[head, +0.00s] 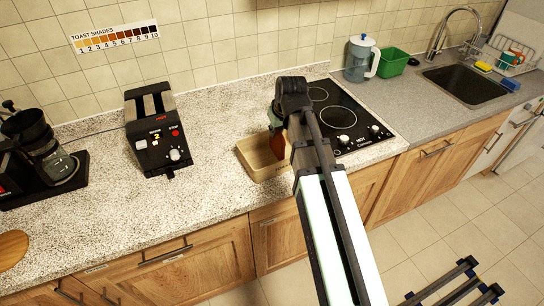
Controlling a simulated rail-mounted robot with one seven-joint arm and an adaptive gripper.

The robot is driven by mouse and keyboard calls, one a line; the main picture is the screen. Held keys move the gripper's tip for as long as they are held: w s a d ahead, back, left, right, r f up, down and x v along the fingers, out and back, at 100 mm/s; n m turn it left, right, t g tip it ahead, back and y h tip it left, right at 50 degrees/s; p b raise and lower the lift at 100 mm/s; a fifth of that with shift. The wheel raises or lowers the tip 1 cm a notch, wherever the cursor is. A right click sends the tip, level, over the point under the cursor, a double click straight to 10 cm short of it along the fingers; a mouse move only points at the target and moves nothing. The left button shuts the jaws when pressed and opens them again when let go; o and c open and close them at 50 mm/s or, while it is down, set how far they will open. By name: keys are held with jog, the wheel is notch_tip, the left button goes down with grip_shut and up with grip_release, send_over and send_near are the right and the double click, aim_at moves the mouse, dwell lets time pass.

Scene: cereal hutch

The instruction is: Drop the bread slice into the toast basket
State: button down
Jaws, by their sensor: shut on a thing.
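The toast basket (250,165) is a shallow tan rectangular tray on the speckled counter, between the toaster and the cooktop. My gripper (275,126) points down above the basket, partly hidden behind my own arm. It is shut on the bread slice (277,146), a brown, toasted-looking piece. The slice hangs upright over the right part of the basket. I cannot tell whether its lower edge touches the basket floor. The basket's right side is partly covered by the slice and my arm.
A black toaster (156,132) stands left of the basket, and a coffee maker (40,150) at the far left. The black cooktop (345,112) is close on the right. A pitcher (360,60) and green bin (392,63) stand further back. Counter between toaster and basket is clear.

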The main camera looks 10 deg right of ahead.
jog(key=c, duration=1)
grip_release()
jog(key=shift+c, duration=0.2)
jog(key=shift+r, duration=0.1)
jog(key=v, duration=1.2)
jog(key=shift+s, duration=0.1)
